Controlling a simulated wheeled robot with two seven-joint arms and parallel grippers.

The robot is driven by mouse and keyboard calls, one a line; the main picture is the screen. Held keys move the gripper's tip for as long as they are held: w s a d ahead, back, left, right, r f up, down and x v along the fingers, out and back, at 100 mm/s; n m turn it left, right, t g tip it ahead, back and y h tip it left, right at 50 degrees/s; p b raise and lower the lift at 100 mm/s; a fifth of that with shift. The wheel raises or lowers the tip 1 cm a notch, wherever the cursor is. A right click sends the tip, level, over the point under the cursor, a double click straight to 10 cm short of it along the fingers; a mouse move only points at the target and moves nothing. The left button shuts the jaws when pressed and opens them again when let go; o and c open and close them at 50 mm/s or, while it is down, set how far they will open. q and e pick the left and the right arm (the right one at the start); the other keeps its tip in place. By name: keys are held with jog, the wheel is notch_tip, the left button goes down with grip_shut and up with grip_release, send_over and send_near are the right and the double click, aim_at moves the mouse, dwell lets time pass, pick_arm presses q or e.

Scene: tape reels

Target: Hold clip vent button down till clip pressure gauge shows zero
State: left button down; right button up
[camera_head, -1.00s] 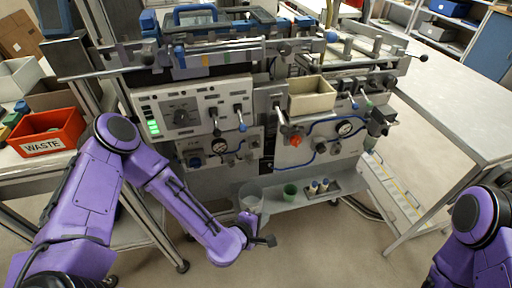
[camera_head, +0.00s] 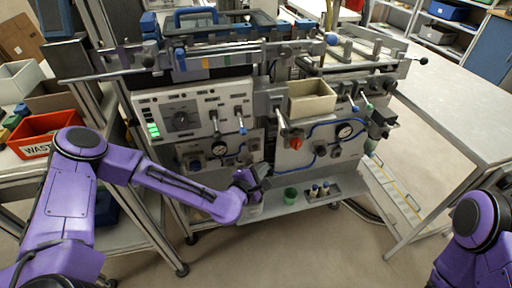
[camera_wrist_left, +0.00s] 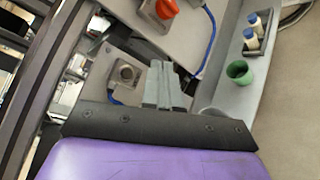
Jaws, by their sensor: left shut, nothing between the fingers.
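Two round white-faced gauges show in the head view: the left gauge (camera_head: 219,148) on the lower left panel and the right gauge (camera_head: 344,131) on the right panel. Their needles and labels are too small to read, so I cannot tell which is the clip pressure gauge. My left gripper (camera_head: 262,182) is shut and empty, low in front of the machine. In the left wrist view its fingers (camera_wrist_left: 163,85) are together, with a square fitting with a round centre (camera_wrist_left: 126,72) beyond and to their left. I cannot tell whether this fitting is the vent button.
A red knob (camera_head: 296,143) sits on the right panel, and shows in the wrist view (camera_wrist_left: 160,12). A green cup (camera_head: 290,193) and small vials (camera_head: 318,190) stand on the low shelf (camera_head: 275,209). A beige bin (camera_head: 312,97) is above. A red waste bin (camera_head: 38,138) is left.

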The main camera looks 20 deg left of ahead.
aim_at(256, 147)
pick_arm(q)
jog(key=shift+w+a+b, duration=0.1)
jog(key=shift+w+a, duration=0.45)
jog(key=shift+w, duration=0.25)
jog(key=shift+w+a+b, duration=0.15)
jog(key=shift+w+a, duration=0.4)
jog(key=shift+w, duration=0.2)
jog(key=shift+w+a+b, duration=0.1)
jog(key=shift+w+a, duration=0.45)
jog(key=shift+w, duration=0.25)
jog(key=shift+w, duration=0.15)
jog(key=shift+w+a, duration=0.2)
jog(key=shift+w+a+b, duration=0.25)
jog(key=shift+w+b, duration=0.1)
jog(key=shift+b, duration=0.1)
dwell(2.1)
